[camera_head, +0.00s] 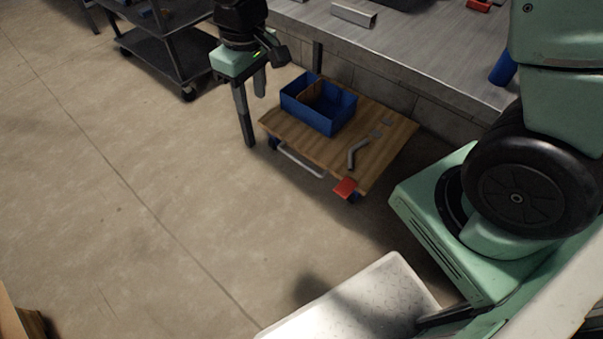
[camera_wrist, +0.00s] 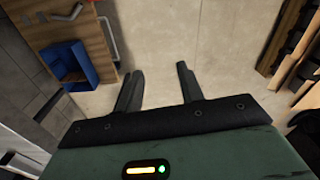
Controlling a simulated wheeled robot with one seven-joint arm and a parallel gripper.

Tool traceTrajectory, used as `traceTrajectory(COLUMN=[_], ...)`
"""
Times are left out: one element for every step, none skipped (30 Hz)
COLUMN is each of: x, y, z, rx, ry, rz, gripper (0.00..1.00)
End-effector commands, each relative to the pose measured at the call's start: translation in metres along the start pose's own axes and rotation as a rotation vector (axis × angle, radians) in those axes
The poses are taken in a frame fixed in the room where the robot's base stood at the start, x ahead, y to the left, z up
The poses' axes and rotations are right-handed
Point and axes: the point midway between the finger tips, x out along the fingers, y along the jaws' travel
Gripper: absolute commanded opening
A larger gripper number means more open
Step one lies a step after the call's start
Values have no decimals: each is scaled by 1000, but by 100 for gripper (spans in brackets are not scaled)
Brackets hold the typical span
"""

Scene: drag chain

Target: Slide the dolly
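The dolly (camera_head: 375,158) is a low wooden platform on dark casters beside the workbench, in the middle of the head view. A pale bar handle (camera_head: 301,161) runs along its near-left edge, and a red pedal (camera_head: 345,188) sits at its near corner. My gripper (camera_head: 256,121) is open and empty, above and left of the dolly, apart from the handle. In the wrist view the fingers (camera_wrist: 160,70) are spread over bare floor. The dolly (camera_wrist: 88,28) and its handle (camera_wrist: 106,36) lie left of them.
A blue divided bin (camera_head: 318,105) and a bent grey metal piece (camera_head: 357,153) lie on the dolly. The metal-topped workbench (camera_head: 430,50) stands behind it. A dark shelf cart (camera_head: 165,45) stands upper left. The floor (camera_head: 120,190) left of the dolly is clear.

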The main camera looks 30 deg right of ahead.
Motion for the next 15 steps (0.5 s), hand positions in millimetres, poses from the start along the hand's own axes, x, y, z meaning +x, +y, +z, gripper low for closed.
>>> traceTrajectory(x=[47,63,85,102,119,142,159,176,200,218,236,260,278,296,317], y=[18,28,41,52,62,77,88,99,114,126,137,152,164,175,188], z=[-11,-17,-25,-30,-35,-40,-45,-48,-52,-54,-56,-58,-59,-60,-60], rx=[20,28,40,48,57,67,76,83,93,100,107,115,121,126,131], ry=[-5,-6,-7,-8,-9,-10,-11,-13,-16,-19,-22,-25,-28,-31,-34], rz=[8,15,24,31,38,49,58,66,78,88,97,110,120,130,142], gripper=[38,38,38,38,38,38,38,38,38,38,38,38,38,38,38])
